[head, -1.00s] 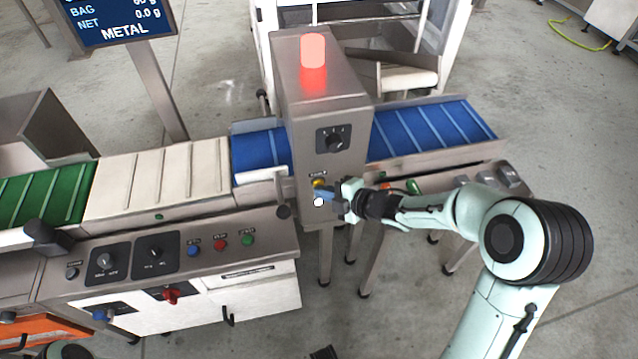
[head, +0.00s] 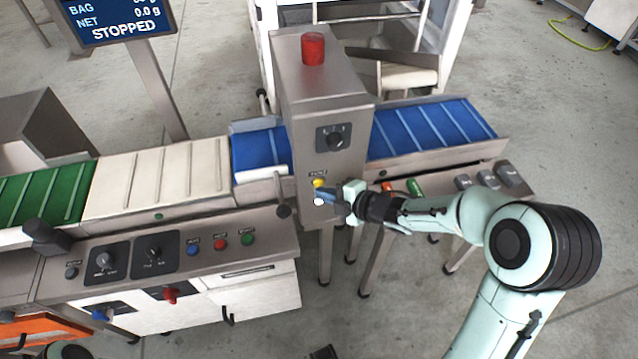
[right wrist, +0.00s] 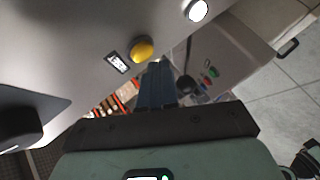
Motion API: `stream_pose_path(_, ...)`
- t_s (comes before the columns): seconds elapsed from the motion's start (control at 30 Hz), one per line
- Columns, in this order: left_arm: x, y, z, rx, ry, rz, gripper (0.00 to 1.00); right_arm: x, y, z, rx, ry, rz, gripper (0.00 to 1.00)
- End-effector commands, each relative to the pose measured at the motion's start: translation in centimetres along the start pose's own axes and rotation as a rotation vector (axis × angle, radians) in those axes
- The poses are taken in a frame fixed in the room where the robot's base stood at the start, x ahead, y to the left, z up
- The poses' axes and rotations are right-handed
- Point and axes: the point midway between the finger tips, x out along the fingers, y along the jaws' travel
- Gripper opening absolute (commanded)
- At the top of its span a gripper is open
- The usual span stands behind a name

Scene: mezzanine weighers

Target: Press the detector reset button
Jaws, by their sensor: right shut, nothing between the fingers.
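The detector housing (head: 322,110) is a grey metal box over the blue belt. Its front bears a yellow button (head: 319,183) under a small label, with a white round button or light (head: 319,201) below it. My right gripper (head: 323,195) is shut and empty, its blue-grey fingertips close to the housing front beside the yellow button. In the right wrist view the yellow button (right wrist: 142,50) shows just past the fingertips (right wrist: 157,68). I cannot tell whether they touch it. The label is too small to read surely.
The red lamp (head: 313,49) on the housing is unlit. The display (head: 122,20) reads STOPPED. A dark knob (head: 334,138) sits above the buttons. A control panel (head: 190,285) with knobs and coloured buttons stands at left. Blue belt (head: 435,130) runs right.

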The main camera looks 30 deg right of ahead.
Motion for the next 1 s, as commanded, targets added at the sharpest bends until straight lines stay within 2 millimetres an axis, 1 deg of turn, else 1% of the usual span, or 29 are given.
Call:
stream_pose_path(0.4, 0.2, -0.1, 0.0, 0.0, -0.001, 0.0, 0.0, -0.3, -0.3, -0.3, 0.0, 0.0, 0.0, 0.0)
stream_pose_path(0.8, 1.2, -0.4, -0.1, -0.001, -0.004, -0.001, 0.0, -3.0, -2.2, -2.2, -0.001, 0.001, 0.001, 0.0)
stream_pose_path(1.0, 1.4, -0.5, -0.1, -0.001, -0.004, -0.001, 0.0, -3.7, -2.7, -2.7, 0.0, 0.0, 0.0, 0.0)
